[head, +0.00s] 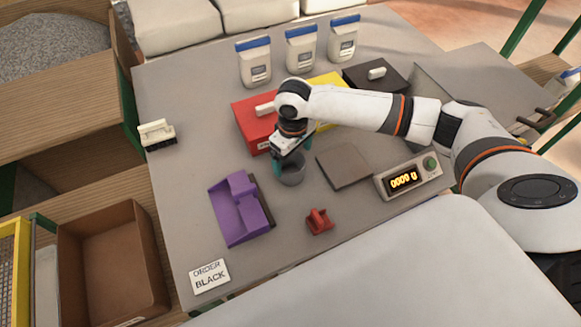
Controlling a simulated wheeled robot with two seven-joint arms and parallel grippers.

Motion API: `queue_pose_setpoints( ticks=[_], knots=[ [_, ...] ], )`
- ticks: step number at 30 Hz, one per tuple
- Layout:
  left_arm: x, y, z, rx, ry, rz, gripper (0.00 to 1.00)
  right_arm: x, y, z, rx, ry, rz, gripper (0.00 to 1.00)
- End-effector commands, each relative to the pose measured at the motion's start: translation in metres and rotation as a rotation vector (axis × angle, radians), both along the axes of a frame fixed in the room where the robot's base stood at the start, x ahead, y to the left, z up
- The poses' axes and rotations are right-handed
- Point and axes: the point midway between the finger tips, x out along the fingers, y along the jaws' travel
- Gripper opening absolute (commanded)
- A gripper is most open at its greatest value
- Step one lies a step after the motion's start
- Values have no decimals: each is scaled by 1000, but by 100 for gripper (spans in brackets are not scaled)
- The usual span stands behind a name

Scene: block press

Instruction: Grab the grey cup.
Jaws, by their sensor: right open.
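The grey cup (292,174) stands upright on the grey table, just right of the purple block press. My right gripper (284,163) is open and points down at the cup, with teal fingertips at its upper left side. The near finger overlaps the cup's rim in the picture; I cannot tell if it touches. The arm hides part of the area behind the cup. My left gripper is not in view.
Beside the cup are a purple press (236,208), a red box (250,123), a brown pad (343,165), a scale (408,179) and a red clip-like item (319,221). Several bags (253,64) stand at the back. An order card (209,276) lies front left. The left tabletop is mostly clear.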

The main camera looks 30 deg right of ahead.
Motion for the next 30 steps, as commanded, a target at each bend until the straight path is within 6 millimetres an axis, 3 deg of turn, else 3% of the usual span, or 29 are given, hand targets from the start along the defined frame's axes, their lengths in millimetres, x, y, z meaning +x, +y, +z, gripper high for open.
queue_pose_setpoints(
  ticks=[10,19,27,30],
  knots=[
    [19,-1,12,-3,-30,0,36,2,4,-45,-1,2,1,94],
    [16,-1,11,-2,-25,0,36,2,4,-50,-1,0,2,94],
    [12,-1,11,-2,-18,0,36,2,4,-50,-1,0,2,49],
    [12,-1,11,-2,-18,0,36,2,4,-50,-1,0,2,46]
  ],
)
